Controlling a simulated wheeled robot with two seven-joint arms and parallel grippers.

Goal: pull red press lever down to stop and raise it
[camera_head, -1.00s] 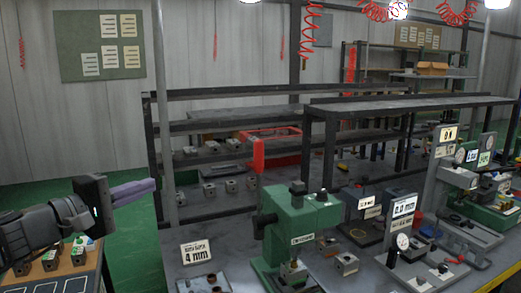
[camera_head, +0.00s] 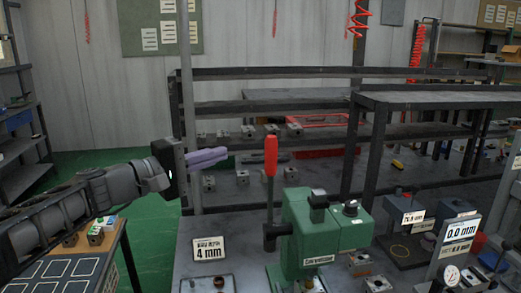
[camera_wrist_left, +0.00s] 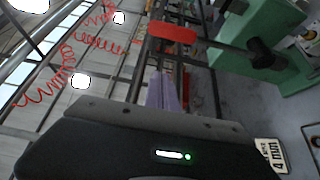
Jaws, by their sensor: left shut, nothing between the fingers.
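The green press (camera_head: 318,235) stands on the grey bench right of centre in the head view. Its lever has a red handle (camera_head: 271,156) that stands upright on the press's left side. In the left wrist view the red handle (camera_wrist_left: 172,33) lies ahead of the fingers, with the press (camera_wrist_left: 255,35) at the upper right. My left gripper (camera_head: 220,156) is shut and empty, its purple fingers pointing right toward the handle with a gap between them. The fingers also show in the left wrist view (camera_wrist_left: 163,92). My right gripper is not in view.
A "4 mm" sign (camera_head: 209,249) stands on the bench left of the press. A gauge stand with a 0.0 mm display (camera_head: 460,231) is at the right. A dark shelf rack (camera_head: 270,73) stands behind. A side table (camera_head: 72,268) with small blocks is at the lower left.

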